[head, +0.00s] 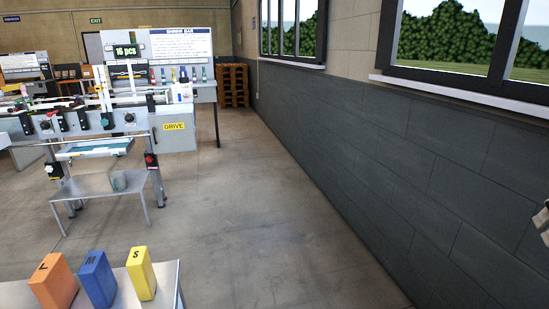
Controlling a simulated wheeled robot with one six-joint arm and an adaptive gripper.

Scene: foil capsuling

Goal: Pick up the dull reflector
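I cannot make out a dull reflector for certain.
An orange block L (54,284), a blue block M (98,281) and a yellow block S (141,274) stand on a near table (172,290). The machine (95,122) is at the left. A dark wall (400,160) runs along the right. The floor (260,220) between is clear.

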